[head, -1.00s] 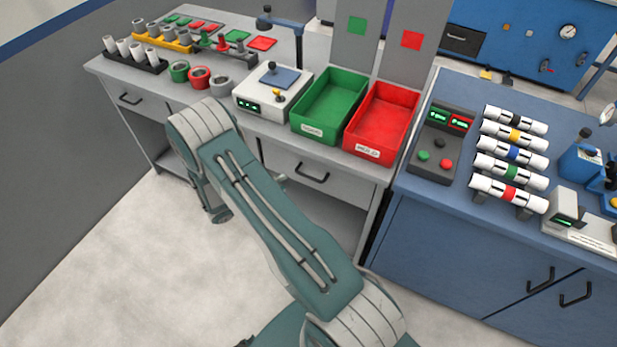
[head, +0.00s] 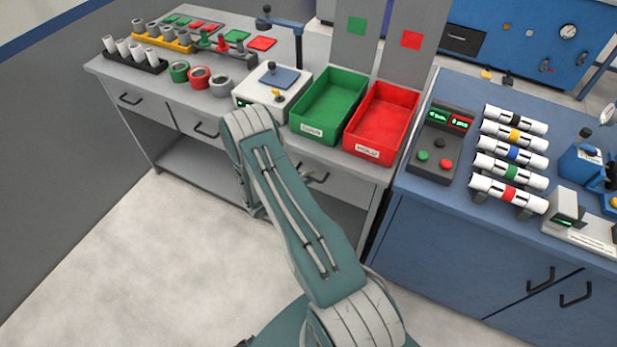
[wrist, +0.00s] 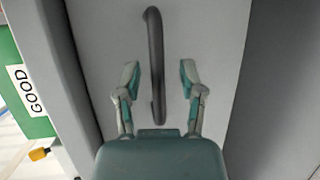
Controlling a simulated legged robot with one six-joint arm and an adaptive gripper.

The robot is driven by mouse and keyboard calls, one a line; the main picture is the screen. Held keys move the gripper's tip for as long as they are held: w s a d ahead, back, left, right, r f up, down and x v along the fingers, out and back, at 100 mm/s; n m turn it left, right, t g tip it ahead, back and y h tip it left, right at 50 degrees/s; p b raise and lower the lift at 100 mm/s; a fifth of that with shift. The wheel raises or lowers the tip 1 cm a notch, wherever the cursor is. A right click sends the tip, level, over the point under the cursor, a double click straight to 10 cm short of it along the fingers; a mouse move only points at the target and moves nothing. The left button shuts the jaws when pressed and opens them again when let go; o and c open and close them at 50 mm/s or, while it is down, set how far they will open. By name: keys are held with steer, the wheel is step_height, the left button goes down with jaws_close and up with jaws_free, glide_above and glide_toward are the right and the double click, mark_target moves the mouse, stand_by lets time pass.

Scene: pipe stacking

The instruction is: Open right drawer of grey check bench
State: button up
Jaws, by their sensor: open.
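The grey check bench (head: 285,128) has a row of drawers under its top. The right drawer (head: 350,188) looks closed, and its dark bar handle (head: 318,178) is partly hidden by my arm in the head view. In the wrist view the drawer's grey front (wrist: 215,40) fills the middle, with the curved black handle (wrist: 153,35) running lengthwise. My gripper (wrist: 159,76) is open, one finger on each side of the handle's lower part in the picture. The fingers appear apart from the handle. In the head view my gripper is mostly hidden behind my arm.
A green bin (head: 330,105) and a red bin (head: 382,120) stand on the bench above the right drawer. A middle drawer handle (head: 205,130) shows left of my arm. A blue bench (head: 450,235) adjoins at right. The floor in front is clear.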

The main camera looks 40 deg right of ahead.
steer(key=shift+d, duration=0.15)
jaws_close()
